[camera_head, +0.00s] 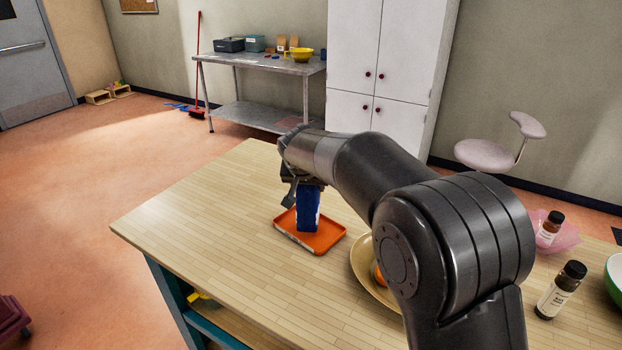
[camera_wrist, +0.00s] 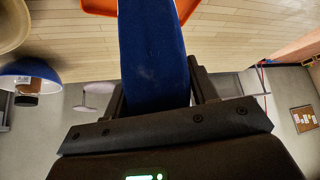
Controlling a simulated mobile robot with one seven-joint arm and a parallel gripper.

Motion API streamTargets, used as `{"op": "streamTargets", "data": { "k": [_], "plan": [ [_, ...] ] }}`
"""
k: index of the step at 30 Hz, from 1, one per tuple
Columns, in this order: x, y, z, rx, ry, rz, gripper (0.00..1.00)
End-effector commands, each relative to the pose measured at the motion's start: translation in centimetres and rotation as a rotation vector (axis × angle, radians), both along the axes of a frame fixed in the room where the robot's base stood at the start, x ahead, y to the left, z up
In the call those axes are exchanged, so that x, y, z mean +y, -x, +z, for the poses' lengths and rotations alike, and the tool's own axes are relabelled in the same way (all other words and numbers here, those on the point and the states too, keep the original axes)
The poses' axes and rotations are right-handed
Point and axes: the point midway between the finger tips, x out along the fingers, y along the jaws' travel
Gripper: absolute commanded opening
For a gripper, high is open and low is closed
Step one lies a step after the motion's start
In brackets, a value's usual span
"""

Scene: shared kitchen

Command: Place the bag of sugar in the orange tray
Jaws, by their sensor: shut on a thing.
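The blue bag of sugar (camera_head: 308,209) is upright in my gripper (camera_head: 303,188), over the orange tray (camera_head: 328,243) on the wooden table. Its lower end appears at or just above the tray floor; I cannot tell whether it touches. In the wrist view, my gripper (camera_wrist: 158,92) has one finger on each side of the blue bag (camera_wrist: 152,55) and is shut on it. Part of the orange tray (camera_wrist: 97,6) shows beyond the bag's far end. My gripper and arm hide the bag's top in the head view.
A tan plate (camera_head: 362,262) with an orange fruit (camera_head: 379,276) lies right of the tray, partly behind my arm. Bottles (camera_head: 561,290), a pink bowl (camera_head: 562,238) and a green bowl (camera_head: 614,278) stand farther right. The table (camera_head: 200,220) is clear left of the tray.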

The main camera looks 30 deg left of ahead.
Motion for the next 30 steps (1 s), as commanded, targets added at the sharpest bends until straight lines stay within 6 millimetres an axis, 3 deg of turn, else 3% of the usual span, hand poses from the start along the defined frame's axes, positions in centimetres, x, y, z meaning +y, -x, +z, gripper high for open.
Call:
{"op": "streamTargets", "data": {
  "k": [5, 17, 18, 25, 30],
  "plan": [
    [0.1, 0.0, -1.9, -0.002, -0.003, 0.001, 0.00],
    [0.1, -0.1, -2.3, -0.005, -0.005, 0.002, 0.00],
    [0.0, 0.0, -2.6, 0.000, 0.000, 0.000, 0.56],
    [0.0, 0.0, -2.6, 0.001, 0.000, 0.000, 0.75],
    [0.0, 0.0, -2.6, 0.001, 0.000, 0.000, 0.75]
  ]
}}
